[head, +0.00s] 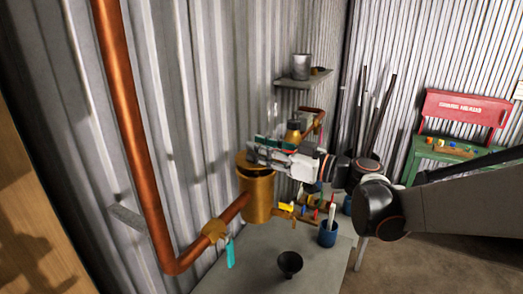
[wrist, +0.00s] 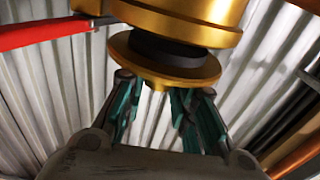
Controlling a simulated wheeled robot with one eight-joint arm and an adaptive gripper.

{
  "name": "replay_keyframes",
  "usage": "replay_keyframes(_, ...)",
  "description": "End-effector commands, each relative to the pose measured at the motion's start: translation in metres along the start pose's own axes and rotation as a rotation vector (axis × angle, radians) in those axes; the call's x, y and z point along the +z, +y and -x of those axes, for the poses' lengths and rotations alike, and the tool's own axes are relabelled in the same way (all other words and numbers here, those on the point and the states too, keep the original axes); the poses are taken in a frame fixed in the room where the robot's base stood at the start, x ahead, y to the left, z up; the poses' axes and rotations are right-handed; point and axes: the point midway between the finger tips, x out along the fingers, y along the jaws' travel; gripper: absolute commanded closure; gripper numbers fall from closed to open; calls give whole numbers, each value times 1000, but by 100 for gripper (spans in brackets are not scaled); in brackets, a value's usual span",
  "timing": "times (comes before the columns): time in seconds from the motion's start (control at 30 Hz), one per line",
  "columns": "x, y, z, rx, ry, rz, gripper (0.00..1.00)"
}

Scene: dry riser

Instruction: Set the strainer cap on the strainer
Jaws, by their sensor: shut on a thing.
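The strainer (head: 257,200) is a brass cylinder on the copper pipe beside the corrugated wall in the head view. My gripper (head: 252,152) is at its upper end, coming from the right. In the wrist view my gripper (wrist: 163,88) has its teal-padded fingers on either side of the strainer cap (wrist: 122,55), a brass disc with a black ring on its far face. The cap is held by its near side. A larger brass body (wrist: 190,12), seemingly the strainer, lies just beyond the black ring. I cannot tell whether they touch.
A copper pipe (head: 127,110) with a brass fitting (head: 214,231) and teal tag runs left of the strainer. A black cup (head: 289,263) and a blue cup of tools (head: 328,234) stand on the grey surface below. A wall shelf (head: 303,78) is behind.

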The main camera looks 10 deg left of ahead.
Motion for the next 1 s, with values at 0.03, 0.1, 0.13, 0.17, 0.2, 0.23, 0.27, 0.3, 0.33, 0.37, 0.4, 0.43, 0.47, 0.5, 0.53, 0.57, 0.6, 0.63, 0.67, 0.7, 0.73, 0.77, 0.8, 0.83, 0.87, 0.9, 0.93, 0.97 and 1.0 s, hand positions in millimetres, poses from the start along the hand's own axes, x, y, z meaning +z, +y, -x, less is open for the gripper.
replay_keyframes(0.03, 0, 0, 0, 0, 1, 0, 100)
replay_keyframes(0.1, 0, 0, 0, 0, 1, 0, 100)
replay_keyframes(0.13, 0, 0, 0, 0, 1, 0, 100)
replay_keyframes(0.17, 0, 0, 0, 0, 1, 0, 100)
replay_keyframes(0.2, 0, 0, 0, 0, 1, 0, 100)
replay_keyframes(0.23, 0, 0, 0, 0, 1, 0, 100)
replay_keyframes(0.27, 0, 0, 0, 0, 1, 0, 100)
replay_keyframes(0.3, 0, 0, 0, 0, 1, 0, 100)
replay_keyframes(0.33, 0, 0, 0, 0, 1, 0, 100)
replay_keyframes(0.37, 0, 0, 0, 0, 1, 0, 100)
replay_keyframes(0.4, 0, 0, 0, 0, 1, 0, 100)
replay_keyframes(0.43, 0, 0, 0, 0, 1, 0, 100)
replay_keyframes(0.47, 0, 0, 0, 0, 1, 0, 100)
replay_keyframes(0.5, 0, 0, 0, 0, 1, 0, 100)
replay_keyframes(0.53, 1, 0, 0, 0, 1, 0, 100)
replay_keyframes(0.57, 1, 0, 0, 0, 1, 0, 100)
replay_keyframes(0.6, 2, 0, 0, 0, 1, 0, 100)
replay_keyframes(0.63, 2, 0, 0, 0, 1, 0, 100)
replay_keyframes(0.67, 3, 0, 0, 0, 1, 0, 100)
replay_keyframes(0.7, 4, 0, 0, 0, 1, 0, 100)
replay_keyframes(0.73, 5, 0, 0, 0, 1, 0, 100)
replay_keyframes(0.77, 6, 0, 0, 0, 1, 0, 100)
replay_keyframes(0.8, 6, 0, 0, 0, 1, 0, 100)
replay_keyframes(0.83, 7, 0, 0, 0, 1, 0, 100)
replay_keyframes(0.87, 8, 0, 0, 0, 1, 0, 100)
replay_keyframes(0.9, 9, 0, 0, 0, 0, 0, 100)
replay_keyframes(0.93, 8, 0, 0, 0, 0, 0, 100)
replay_keyframes(0.97, 8, 0, 0, 0, 0, 0, 100)
replay_keyframes(1.0, 7, 0, 0, 0, 0, 0, 100)
